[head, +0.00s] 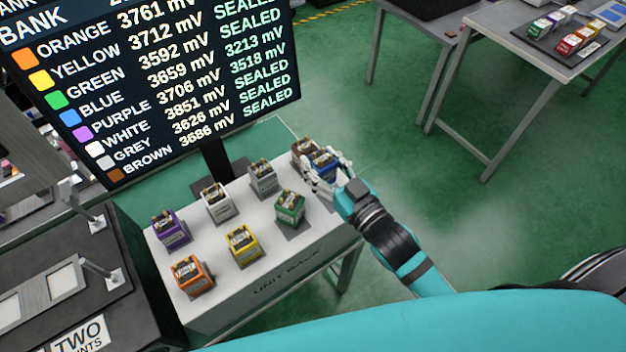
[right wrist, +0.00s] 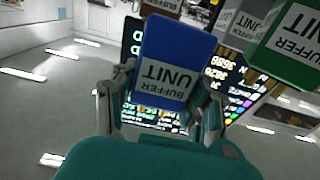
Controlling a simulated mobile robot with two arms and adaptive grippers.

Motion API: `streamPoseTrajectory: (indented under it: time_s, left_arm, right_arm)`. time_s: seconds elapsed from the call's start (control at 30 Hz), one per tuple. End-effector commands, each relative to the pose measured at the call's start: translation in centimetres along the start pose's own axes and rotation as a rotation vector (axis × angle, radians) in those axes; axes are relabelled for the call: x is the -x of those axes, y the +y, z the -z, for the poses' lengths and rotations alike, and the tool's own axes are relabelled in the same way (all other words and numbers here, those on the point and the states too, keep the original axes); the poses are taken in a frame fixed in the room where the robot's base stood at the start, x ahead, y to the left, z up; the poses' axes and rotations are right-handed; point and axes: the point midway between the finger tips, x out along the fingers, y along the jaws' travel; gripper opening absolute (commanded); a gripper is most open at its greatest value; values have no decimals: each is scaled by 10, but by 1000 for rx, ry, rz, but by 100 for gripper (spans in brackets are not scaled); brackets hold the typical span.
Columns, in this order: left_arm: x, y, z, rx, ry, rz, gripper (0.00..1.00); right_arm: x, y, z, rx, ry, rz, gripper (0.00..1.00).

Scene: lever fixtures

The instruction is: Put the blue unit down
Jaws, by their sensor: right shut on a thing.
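The blue unit (head: 323,161) is a small box with a blue casing, at the far right end of the white table (head: 275,250) in the head view. My right gripper (head: 322,176) is shut on it, with fingers on either side. In the right wrist view the blue unit (right wrist: 175,62) shows its "BUFFER UNIT" label between the fingers (right wrist: 160,110). I cannot tell whether its base touches the table. My left gripper is not in view.
The brown unit (head: 302,147) is close beside the blue one. The green unit (head: 290,206), grey unit (head: 263,177), white unit (head: 217,201), yellow unit (head: 242,241), purple unit (head: 170,229) and orange unit (head: 192,275) stand on the table. A display screen (head: 160,80) stands behind.

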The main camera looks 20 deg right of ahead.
Motion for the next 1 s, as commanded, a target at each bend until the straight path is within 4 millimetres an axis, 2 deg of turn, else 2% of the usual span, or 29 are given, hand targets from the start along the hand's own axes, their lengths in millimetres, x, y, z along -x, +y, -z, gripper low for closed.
streamPoseTrajectory:
  time_s: [0.4,0.83,0.87,0.93,1.0]
  left_arm:
    - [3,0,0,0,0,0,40]
    - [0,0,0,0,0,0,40]
    - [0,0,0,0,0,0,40]
    - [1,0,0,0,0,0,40]
    - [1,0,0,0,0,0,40]
  right_arm:
    - [0,0,-51,0,1,-2,2]
    - [0,0,-60,1,3,0,2]
    - [0,0,-60,1,1,-1,46]
    - [0,0,-59,1,2,-1,55]
    - [0,0,-59,1,2,0,55]
